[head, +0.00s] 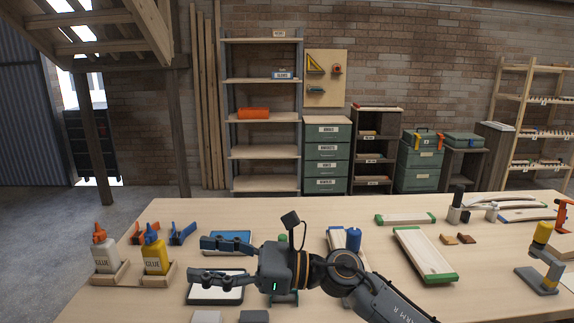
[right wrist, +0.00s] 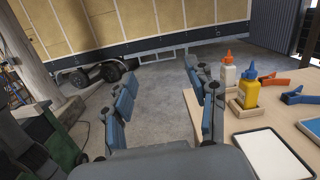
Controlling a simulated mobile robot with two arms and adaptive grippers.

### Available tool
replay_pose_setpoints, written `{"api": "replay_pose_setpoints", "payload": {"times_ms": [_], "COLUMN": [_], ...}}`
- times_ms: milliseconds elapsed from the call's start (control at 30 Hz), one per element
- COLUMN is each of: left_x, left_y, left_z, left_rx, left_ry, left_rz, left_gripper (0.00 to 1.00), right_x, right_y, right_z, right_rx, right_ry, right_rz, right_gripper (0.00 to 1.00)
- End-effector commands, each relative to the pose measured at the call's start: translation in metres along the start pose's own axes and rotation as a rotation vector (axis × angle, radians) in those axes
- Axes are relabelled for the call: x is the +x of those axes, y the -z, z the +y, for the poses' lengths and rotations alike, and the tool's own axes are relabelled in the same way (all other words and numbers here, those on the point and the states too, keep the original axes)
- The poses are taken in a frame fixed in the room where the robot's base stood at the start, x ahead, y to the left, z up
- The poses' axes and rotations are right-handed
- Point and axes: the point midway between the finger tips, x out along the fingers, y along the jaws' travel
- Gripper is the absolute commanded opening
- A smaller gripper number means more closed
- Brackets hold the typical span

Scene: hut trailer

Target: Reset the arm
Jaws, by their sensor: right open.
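My right arm reaches in from the lower right of the head view, over the workbench (head: 370,290). Its gripper (head: 198,259) points left with the two fingers spread apart and nothing between them. In the right wrist view the open gripper (right wrist: 165,105) shows its blue-grey fingers, with grey floor beyond the gap. A white-topped tray (head: 216,292) lies on the bench below the gripper, and it also shows in the wrist view (right wrist: 270,156). My left gripper is not in view.
A white glue bottle (head: 105,254) and a yellow glue bottle (head: 155,256) stand in wooden holders left of the gripper. Orange and blue clamps (head: 182,233) lie behind them. A green-ended board (head: 424,256) lies right. Shelves (head: 262,153) stand along the brick wall.

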Motion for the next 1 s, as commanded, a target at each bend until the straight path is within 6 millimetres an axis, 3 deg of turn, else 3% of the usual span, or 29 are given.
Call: {"api": "replay_pose_setpoints", "payload": {"times_ms": [100,233,333,433,567,667,800,833,1000], "left_x": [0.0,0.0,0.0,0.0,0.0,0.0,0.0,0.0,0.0], "left_y": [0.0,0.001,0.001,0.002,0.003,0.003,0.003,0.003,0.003], "left_z": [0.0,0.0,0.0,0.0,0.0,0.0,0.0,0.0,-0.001], "left_rx": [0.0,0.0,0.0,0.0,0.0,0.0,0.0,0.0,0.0], "left_ry": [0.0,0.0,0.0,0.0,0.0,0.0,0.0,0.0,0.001], "left_rz": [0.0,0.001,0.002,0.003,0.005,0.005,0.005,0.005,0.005], "left_gripper": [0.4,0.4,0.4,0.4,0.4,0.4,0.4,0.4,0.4], "right_x": [-0.018,-0.068,-0.119,-0.175,-0.242,-0.284,-0.327,-0.334,-0.357], "right_y": [-0.019,-0.015,0.01,0.054,0.123,0.174,0.232,0.241,0.272], "right_z": [-0.015,-0.042,-0.057,-0.058,-0.032,0.007,0.079,0.094,0.169], "right_rx": [0.345,0.741,1.049,1.351,1.701,1.923,2.161,-2.128,-1.831], "right_ry": [0.2,0.424,0.599,0.781,1.021,1.208,1.478,-1.485,-1.416], "right_rz": [-0.277,-0.566,-0.781,-0.995,-1.26,-1.448,-1.692,1.684,1.527], "right_gripper": [0.57,0.57,0.57,0.57,0.57,0.57,0.57,0.57,0.57]}}
